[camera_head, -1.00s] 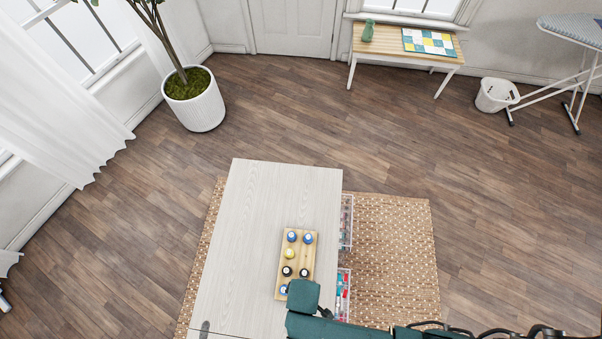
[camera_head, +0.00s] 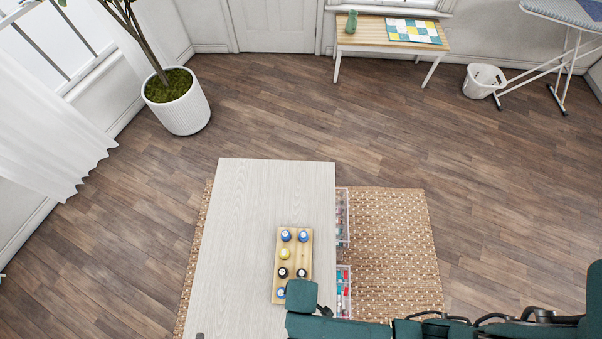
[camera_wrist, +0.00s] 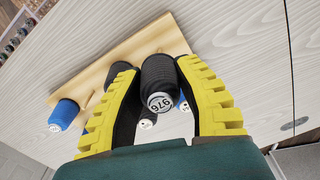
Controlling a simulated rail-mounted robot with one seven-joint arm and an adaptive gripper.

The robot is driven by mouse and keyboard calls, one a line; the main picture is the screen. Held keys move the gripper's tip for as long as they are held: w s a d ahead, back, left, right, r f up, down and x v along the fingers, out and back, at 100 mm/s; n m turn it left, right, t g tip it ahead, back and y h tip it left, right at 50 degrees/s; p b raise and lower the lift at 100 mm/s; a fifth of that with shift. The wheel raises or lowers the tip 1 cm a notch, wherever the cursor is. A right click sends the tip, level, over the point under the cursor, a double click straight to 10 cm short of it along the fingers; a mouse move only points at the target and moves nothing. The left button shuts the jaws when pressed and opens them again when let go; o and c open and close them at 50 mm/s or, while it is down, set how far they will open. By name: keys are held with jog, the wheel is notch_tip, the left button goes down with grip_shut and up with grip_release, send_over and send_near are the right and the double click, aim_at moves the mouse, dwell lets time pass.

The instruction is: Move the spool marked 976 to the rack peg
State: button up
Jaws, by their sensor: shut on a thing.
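The black spool marked 976 (camera_wrist: 158,82) is between the yellow fingers of my gripper (camera_wrist: 160,95) in the wrist view, its label end toward the camera. My gripper is shut on it. The wooden spool rack (camera_wrist: 92,84) lies behind and below the held spool. The rack also shows in the head view (camera_head: 294,258), with blue, yellow and black spools on it. My arm hides the near end of the rack there, and the held spool is not visible in that view. Whether the held spool touches the rack cannot be told.
The rack rests on a pale wooden cabinet top (camera_head: 255,200). A blue spool (camera_wrist: 64,114) stands at the rack's left in the wrist view. Clear drawers with coloured contents (camera_head: 343,285) stick out at the cabinet's right side. The far cabinet top is clear.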

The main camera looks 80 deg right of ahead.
jog(key=shift+f, duration=0.35)
jog(key=shift+f, duration=0.2)
jog(key=shift+f+b, duration=0.35)
jog(key=shift+b, duration=0.1)
jog(key=shift+f, duration=0.35)
jog(key=shift+f+b, duration=0.35)
jog(key=shift+f, duration=0.25)
jog(key=o, duration=0.9)
jog(key=shift+c, duration=0.2)
